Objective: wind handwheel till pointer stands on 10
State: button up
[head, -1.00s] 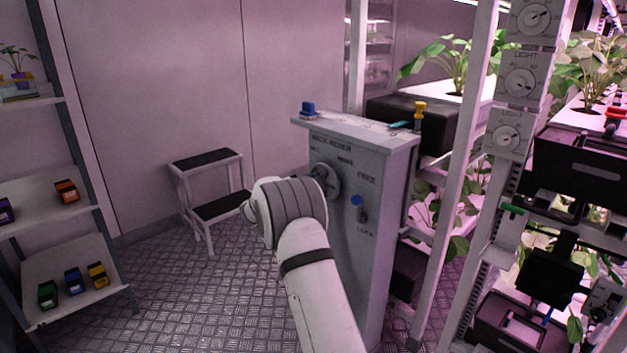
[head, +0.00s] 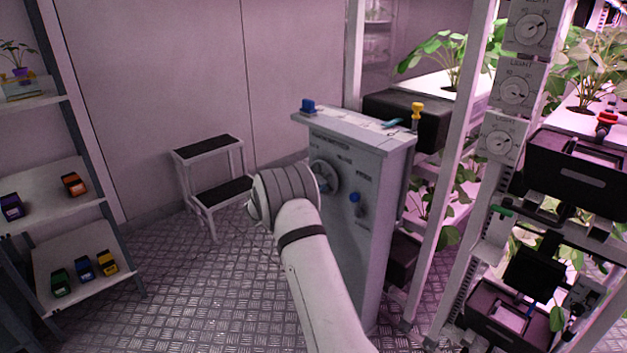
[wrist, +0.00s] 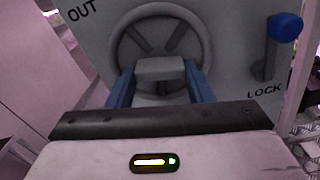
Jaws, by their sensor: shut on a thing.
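The handwheel (head: 325,176) is a grey spoked wheel on the front of a grey cabinet (head: 367,245), partly hidden by my arm in the head view. In the wrist view the handwheel (wrist: 198,40) fills the upper middle, its lower part hidden by my gripper. My gripper (wrist: 158,70) has its two blue fingers on either side of a grey block (wrist: 160,69) at the wheel and is shut on it. My arm hides the gripper in the head view. I cannot make out a pointer or its number in either view.
A blue lever knob (wrist: 285,27) sits right of the wheel, above LOCK. A step stool (head: 212,190) is behind left, plant racks (head: 470,180) right. Floor (head: 200,300) is clear left.

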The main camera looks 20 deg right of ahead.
jog(key=shift+w+a+n, duration=0.1)
jog(key=shift+a+n, duration=0.05)
jog(key=shift+n, duration=0.25)
jog(key=o, duration=0.8)
jog(key=shift+o, duration=1)
jog(key=p+v, duration=0.1)
jog(key=v, duration=0.6)
jog(key=shift+s+a, duration=0.2)
jog(key=shift+a, duration=0.15)
